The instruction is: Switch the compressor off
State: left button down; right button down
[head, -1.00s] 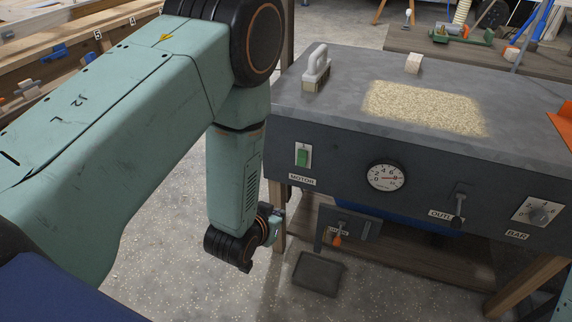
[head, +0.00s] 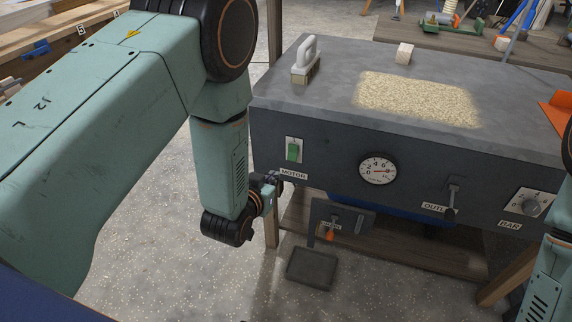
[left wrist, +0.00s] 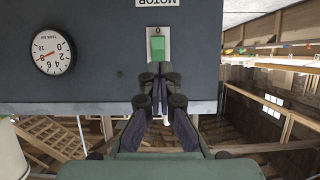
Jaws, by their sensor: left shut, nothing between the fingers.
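The compressor is a dark grey box-like bench (head: 330,157) with controls on its front. Its motor switch, a green rocker on a pale plate (head: 292,150), is at the front's left end, above a MOTOR label (head: 293,175). My left gripper (head: 274,182) is low in front of that end, near the label, partly hidden by its wrist. In the left wrist view, which looks upside down, my shut, empty fingers (left wrist: 158,70) overlap the edge of the switch plate nearest them; the green rocker (left wrist: 158,46) shows just beyond. I cannot tell whether they touch. My right gripper is out of view.
Below hangs a small panel with an orange-tipped lever (head: 330,235). Part of my right arm shows at the right edge.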

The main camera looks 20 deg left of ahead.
aim_at(292, 152)
pick_arm(q)
jog(key=b+x, duration=0.4)
jog(key=x, duration=0.8)
jog(key=shift+w, duration=0.1)
jog(key=shift+f, duration=0.1)
jog(key=shift+w+f+t+b, duration=0.4)
jog(key=shift+w+t+b, duration=0.15)
jog(key=shift+b, duration=0.5)
jog(key=shift+s+r, duration=0.1)
